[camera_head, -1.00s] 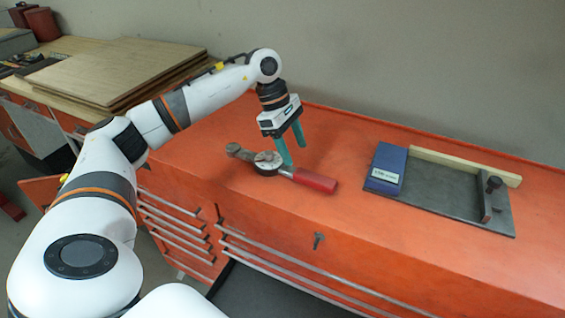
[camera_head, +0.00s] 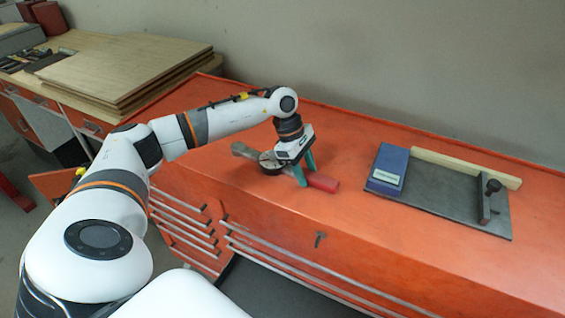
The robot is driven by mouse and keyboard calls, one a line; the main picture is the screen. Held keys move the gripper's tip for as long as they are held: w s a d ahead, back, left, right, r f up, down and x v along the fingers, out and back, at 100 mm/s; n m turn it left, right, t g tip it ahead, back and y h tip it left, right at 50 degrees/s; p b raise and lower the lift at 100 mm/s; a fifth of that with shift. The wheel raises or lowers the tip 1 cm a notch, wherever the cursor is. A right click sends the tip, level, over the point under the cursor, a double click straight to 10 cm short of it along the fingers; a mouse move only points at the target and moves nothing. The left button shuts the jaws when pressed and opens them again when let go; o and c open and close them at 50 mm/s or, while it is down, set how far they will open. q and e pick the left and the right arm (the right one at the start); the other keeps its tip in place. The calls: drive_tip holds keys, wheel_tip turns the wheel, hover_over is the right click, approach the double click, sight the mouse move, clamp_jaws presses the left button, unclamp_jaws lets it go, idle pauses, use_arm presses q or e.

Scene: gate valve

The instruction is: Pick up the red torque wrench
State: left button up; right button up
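The red torque wrench (camera_head: 323,182) lies on the orange bench top, with its red handle pointing right and its grey head and round dial toward the left. My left gripper (camera_head: 306,176) is lowered over the wrench, pointing down. Its two teal fingers are spread apart, one on the near side and one on the far side of the wrench around the start of the handle. The gripper body hides part of the wrench's middle. I cannot tell whether the fingers touch it. My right gripper is not in view.
The orange bench top (camera_head: 400,258) is clear around the wrench. To the right lies a dark plate (camera_head: 440,205) with a blue box (camera_head: 388,168), a wooden strip (camera_head: 465,168) and a small clamp-like upright (camera_head: 487,200). Wooden boards (camera_head: 125,68) are stacked at the back left.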

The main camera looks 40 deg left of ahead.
use_arm(q)
clamp_jaws()
drive_tip(key=shift+w+r, duration=0.15)
drive_tip(key=shift+r, duration=0.1)
